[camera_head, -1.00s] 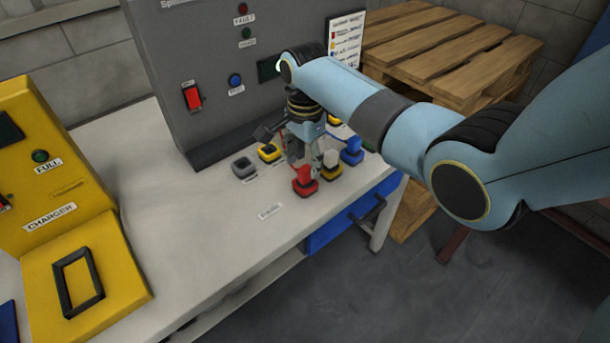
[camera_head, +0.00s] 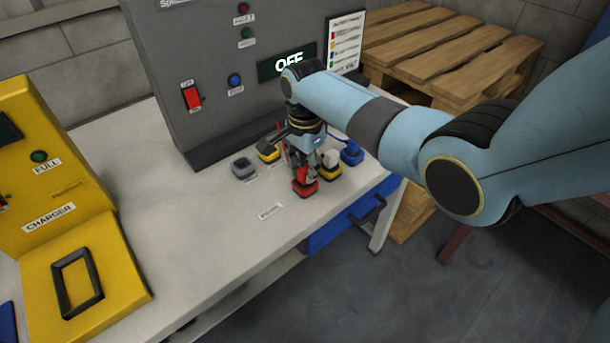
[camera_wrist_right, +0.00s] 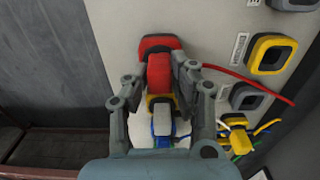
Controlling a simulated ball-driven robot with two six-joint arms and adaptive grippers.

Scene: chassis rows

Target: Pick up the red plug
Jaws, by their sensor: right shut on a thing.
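My left gripper is not in view.
Grey (camera_head: 243,168) and yellow (camera_head: 268,153) sockets lie to the left. A grey panel (camera_head: 180,60) showing OFF rises behind. A yellow charger (camera_head: 60,170) stands at left.

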